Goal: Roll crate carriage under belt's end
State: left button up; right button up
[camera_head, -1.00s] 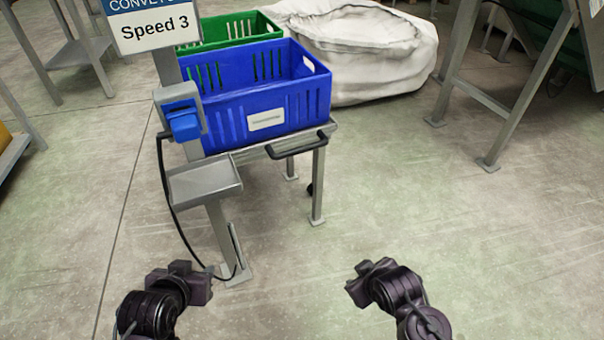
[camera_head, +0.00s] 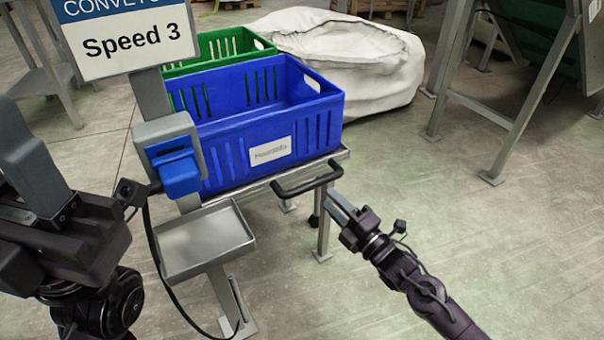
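The crate carriage is a grey metal frame (camera_head: 323,235) on legs, with a dark bar handle (camera_head: 306,180) at its near right edge. A blue crate (camera_head: 225,150) with a white label stands on it, and a green crate (camera_head: 213,45) shows behind. The belt's end is not clearly identifiable.
A post with a "Speed 3" sign (camera_head: 130,38), a blue-fronted control box (camera_head: 175,165), a grey tray (camera_head: 205,243) and a dangling cable stands close before the carriage. A white sack (camera_head: 350,62) lies behind. A metal stand (camera_head: 520,120) is at right. Floor between is clear.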

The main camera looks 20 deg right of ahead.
aim_at(315, 181)
jog(key=shift+b+x, duration=1.25)
jog(key=shift+x, duration=2.3)
jog(key=shift+r, duration=0.1)
grip_shut()
